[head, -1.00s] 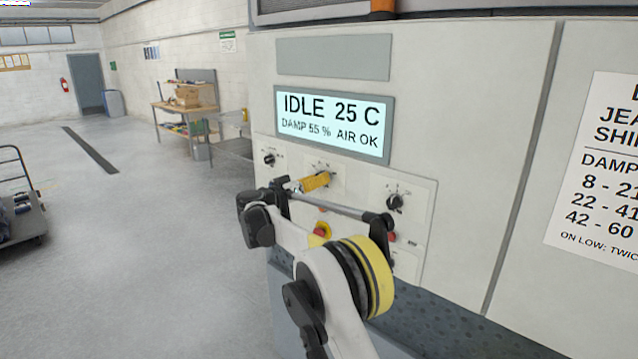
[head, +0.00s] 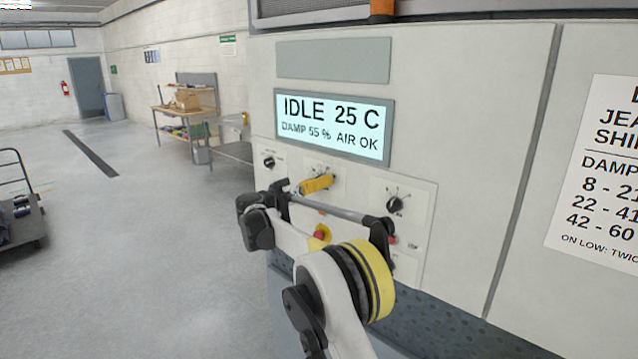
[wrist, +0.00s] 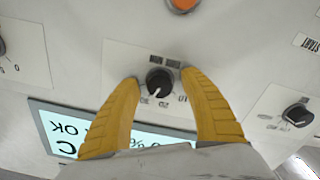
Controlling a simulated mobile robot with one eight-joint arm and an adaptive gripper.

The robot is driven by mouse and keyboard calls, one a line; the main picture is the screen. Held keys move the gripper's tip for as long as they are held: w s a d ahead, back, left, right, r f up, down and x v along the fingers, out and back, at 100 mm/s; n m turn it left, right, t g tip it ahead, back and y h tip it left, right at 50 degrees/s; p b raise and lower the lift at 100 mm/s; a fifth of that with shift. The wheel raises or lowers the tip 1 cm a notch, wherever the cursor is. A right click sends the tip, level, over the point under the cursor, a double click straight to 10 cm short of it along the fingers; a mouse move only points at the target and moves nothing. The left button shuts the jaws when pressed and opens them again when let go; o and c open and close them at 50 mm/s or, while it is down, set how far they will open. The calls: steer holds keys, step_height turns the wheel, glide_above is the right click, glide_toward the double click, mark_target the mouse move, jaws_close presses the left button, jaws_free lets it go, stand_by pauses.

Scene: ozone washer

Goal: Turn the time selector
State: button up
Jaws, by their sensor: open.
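The washer's control panel (head: 418,260) carries several black knobs. In the wrist view the middle knob (wrist: 159,80) sits between the tips of my gripper (wrist: 160,76). The yellow fingers are spread, one on each side of it; I cannot tell whether they touch it. In the head view my gripper (head: 318,184) covers most of this knob. The left knob (head: 269,162) and the right knob (head: 395,204) are clear of the fingers. The labels are too small to tell surely which knob is the time selector.
The lit display (head: 334,124) above the panel reads IDLE 25 C, DAMP 55 %, AIR OK. A red button on yellow (head: 320,236) and another red button (head: 392,240) are below the knobs. A cart (head: 22,225) stands far left; the floor between is clear.

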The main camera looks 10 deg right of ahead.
steer(key=v, duration=1.2)
steer(key=shift+d+r, duration=0.1)
steer(key=s+d+f+n+g+y+b, duration=0.1)
steer(key=s+d+f+y+b, duration=0.1)
steer(key=s+d+f+b, duration=0.4)
steer(key=s+d+f+n+g+y+b, duration=0.1)
steer(key=s+d+n+y+b, duration=0.15)
steer(key=s, duration=0.55)
steer(key=s+d+f+g+y+b, duration=0.25)
steer(key=s+d+f+b, duration=0.2)
steer(key=s, duration=0.25)
steer(key=s+a+f+n+y+b, duration=0.1)
steer(key=s+f+y+b, duration=0.3)
steer(key=s+f, duration=0.7)
steer(key=s+a+f+n+t+y+b, duration=0.1)
steer(key=s+f+y+b, duration=0.3)
steer(key=s+f, duration=0.7)
steer(key=s+a+b, duration=0.1)
steer(key=s+b, duration=0.1)
steer(key=s, duration=0.2)
steer(key=shift+s+a, duration=0.25)
steer(key=shift+s, duration=0.05)
